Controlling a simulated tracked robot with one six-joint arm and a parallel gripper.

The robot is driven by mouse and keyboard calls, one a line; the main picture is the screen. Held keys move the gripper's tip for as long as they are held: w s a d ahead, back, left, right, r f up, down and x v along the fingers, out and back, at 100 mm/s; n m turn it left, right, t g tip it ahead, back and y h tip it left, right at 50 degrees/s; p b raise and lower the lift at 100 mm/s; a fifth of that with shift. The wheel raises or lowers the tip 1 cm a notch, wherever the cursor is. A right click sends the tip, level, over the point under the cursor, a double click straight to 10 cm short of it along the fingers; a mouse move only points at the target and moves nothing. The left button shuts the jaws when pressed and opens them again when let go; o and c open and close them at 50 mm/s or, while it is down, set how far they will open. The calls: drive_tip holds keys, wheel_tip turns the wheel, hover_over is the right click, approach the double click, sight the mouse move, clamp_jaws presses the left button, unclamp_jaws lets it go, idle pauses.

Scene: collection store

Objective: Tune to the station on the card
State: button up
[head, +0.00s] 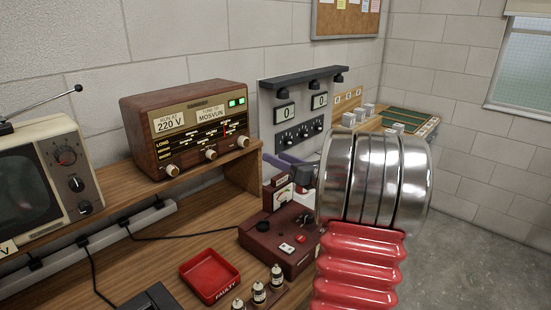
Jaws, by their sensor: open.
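A brown wooden radio (187,92) stands on a raised wooden shelf. Its upper front bears a card (211,113) reading "TUNE TO" and what looks like "MOSVUN", beside a "RUN AT 220 V" card (169,122). A red needle (224,128) stands toward the right of the dark dial (195,137); the station names are too small to read. Below are a left knob (171,170), a middle knob (211,154) and a right knob (243,142). Two green lights glow. My gripper (306,176) is mostly hidden behind my silver wrist, right of and apart from the radio.
A maroon meter box (280,240) sits on the bench below. A red tray (209,276) marked "FAULTY" and several valves (259,292) are in front. An old television (47,178) with an aerial stands left. A grey panel (301,112) with two zero displays is behind.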

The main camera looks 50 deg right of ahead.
sight(246, 143)
drive_tip(key=n, duration=0.4)
drive_tip(key=shift+r+n, duration=0.1)
drive_tip(key=shift+n, duration=0.3)
drive_tip(key=shift+w, duration=0.15)
drive_tip(key=w, duration=1.3)
drive_tip(key=shift+w+d, duration=0.15)
drive_tip(key=shift+w, duration=0.15)
drive_tip(key=c, duration=1)
